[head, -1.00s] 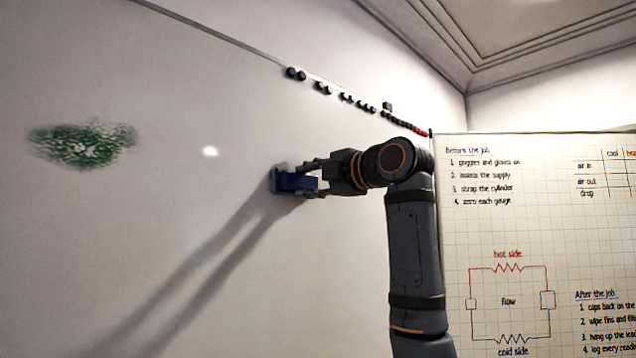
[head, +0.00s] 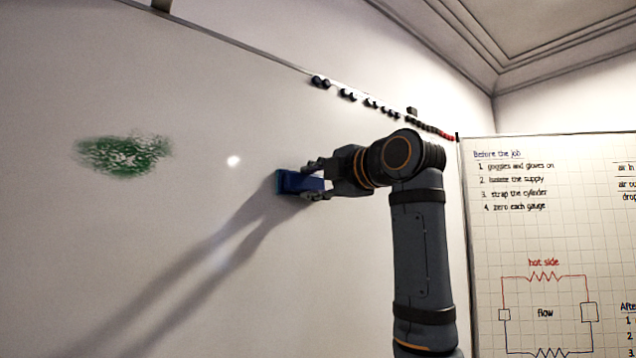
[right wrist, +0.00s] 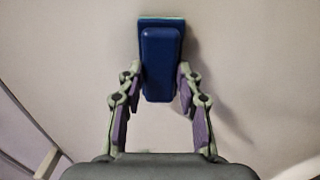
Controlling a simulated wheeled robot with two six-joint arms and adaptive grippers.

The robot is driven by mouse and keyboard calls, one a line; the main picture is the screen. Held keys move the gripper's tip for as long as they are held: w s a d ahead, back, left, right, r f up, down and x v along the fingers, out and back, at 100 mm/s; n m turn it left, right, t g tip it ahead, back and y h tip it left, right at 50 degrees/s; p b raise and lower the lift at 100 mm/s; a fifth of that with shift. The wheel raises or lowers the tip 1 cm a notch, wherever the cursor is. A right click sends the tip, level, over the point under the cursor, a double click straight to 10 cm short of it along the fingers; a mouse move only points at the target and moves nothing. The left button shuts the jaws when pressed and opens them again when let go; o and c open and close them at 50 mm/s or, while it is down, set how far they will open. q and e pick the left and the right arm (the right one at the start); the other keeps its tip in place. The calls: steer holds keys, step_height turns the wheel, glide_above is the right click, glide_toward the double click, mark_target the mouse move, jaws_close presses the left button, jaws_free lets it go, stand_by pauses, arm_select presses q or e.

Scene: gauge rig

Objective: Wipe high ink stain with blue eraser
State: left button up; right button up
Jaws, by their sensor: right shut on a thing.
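The green ink stain (head: 124,155) is a smeared patch on the upper left of the whiteboard (head: 60,250) in the head view. My right gripper (head: 316,182) is shut on the blue eraser (head: 298,182), to the right of the stain and a little lower. The eraser's pad edge faces the board; whether it touches cannot be told. In the right wrist view the blue eraser (right wrist: 161,62) sits between both fingers of my right gripper (right wrist: 158,88), its far end at the white surface. My left gripper is not in view.
Several dark magnets (head: 350,95) line the whiteboard's top edge. A second board (head: 545,220) with writing and a circuit drawing stands at the right, beyond my right arm. The board between stain and eraser is clear, with a light glare spot.

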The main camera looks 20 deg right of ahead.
mark_target(324, 183)
steer(key=shift+w+d+r, duration=0.1)
steer(key=shift+d, duration=0.05)
steer(key=shift+w+d, duration=0.2)
steer(key=shift+d, duration=0.3)
steer(key=shift+w+d, duration=1.2)
steer(key=shift+d, duration=2.05)
steer(key=shift+s+a, duration=0.25)
steer(key=shift+a, duration=0.45)
steer(key=shift+s+a, duration=0.3)
steer(key=shift+a, duration=0.4)
steer(key=shift+s+a, duration=0.25)
steer(key=shift+a, duration=0.45)
steer(key=shift+s+a+b, duration=0.25)
steer(key=shift+a+b, duration=0.1)
steer(key=shift+a, duration=0.4)
steer(key=shift+s+a, duration=0.25)
steer(key=shift+a, duration=0.35)
steer(key=shift+s+a, duration=0.2)
steer(key=shift+a, duration=0.35)
steer(key=shift+d, duration=0.15)
